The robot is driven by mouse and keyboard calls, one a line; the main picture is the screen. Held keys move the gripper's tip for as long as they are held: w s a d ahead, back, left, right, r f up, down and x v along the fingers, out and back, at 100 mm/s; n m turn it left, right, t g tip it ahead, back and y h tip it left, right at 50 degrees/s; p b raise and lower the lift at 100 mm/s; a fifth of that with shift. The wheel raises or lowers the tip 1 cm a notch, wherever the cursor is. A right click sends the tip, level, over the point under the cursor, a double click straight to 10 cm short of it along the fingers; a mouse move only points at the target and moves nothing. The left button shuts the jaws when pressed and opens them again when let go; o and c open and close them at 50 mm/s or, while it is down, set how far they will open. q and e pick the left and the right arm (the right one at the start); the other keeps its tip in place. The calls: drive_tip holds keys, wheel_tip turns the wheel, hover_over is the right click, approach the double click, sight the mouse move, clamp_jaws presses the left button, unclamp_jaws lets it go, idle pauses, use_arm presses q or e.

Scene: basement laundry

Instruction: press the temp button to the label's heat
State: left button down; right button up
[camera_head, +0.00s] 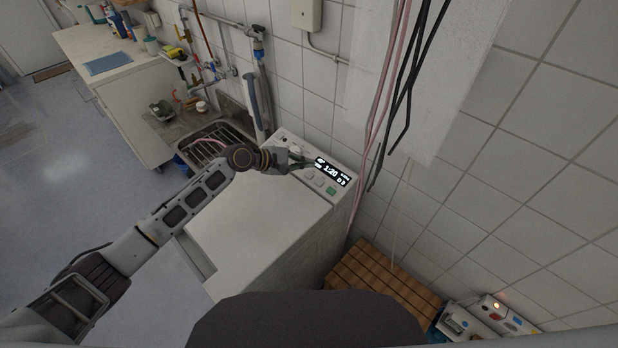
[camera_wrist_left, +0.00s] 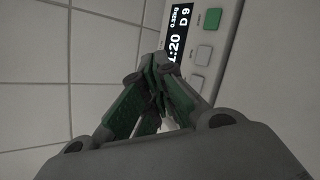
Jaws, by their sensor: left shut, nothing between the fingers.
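The washing machine (camera_head: 262,220) stands against the tiled wall with a control panel along its back edge. Its display (camera_head: 332,172) is lit and reads 1:20; in the left wrist view the display (camera_wrist_left: 181,35) also shows 0.32kg and D 9. Grey buttons (camera_wrist_left: 203,55) and a green button (camera_wrist_left: 212,18) sit beside the display. My left gripper (camera_head: 304,164) is shut and empty, with its tips close to the panel by the display. In the left wrist view the fingers (camera_wrist_left: 155,65) cover part of the display and panel; I cannot tell whether they touch a button. My right gripper is not in view.
Pipes and a hose (camera_head: 252,92) run down the wall behind a sink (camera_head: 215,143). Pink and black cables (camera_head: 385,110) hang right of the panel. A brown slatted surface (camera_head: 385,280) and small devices (camera_head: 462,322) lie at lower right. The machine's top is clear.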

sight(309, 175)
use_arm(q)
drive_tip(key=shift+w+d+f+b, duration=0.15)
drive_tip(key=shift+d+f+b, duration=0.05)
drive_tip(key=shift+f+b, duration=0.6)
drive_tip(key=shift+w+d+f+b, duration=0.1)
drive_tip(key=shift+d+f+b, duration=0.05)
drive_tip(key=shift+f+b, duration=0.6)
drive_tip(key=shift+w+d+f+b, duration=0.15)
drive_tip(key=shift+f+b, duration=0.1)
drive_tip(key=shift+f, duration=0.2)
drive_tip(key=shift+w+d+f+b, duration=0.1)
drive_tip(key=shift+f+b, duration=0.15)
drive_tip(key=shift+f, duration=0.2)
drive_tip(key=shift+f, duration=0.4)
drive_tip(key=shift+w+d+f, duration=0.1)
drive_tip(key=shift+w+f, duration=0.05)
drive_tip(key=shift+f, duration=0.25)
idle(1.2)
drive_tip(key=shift+r, duration=0.15)
drive_tip(key=shift+r+p, duration=0.7)
drive_tip(key=shift+p, duration=0.4)
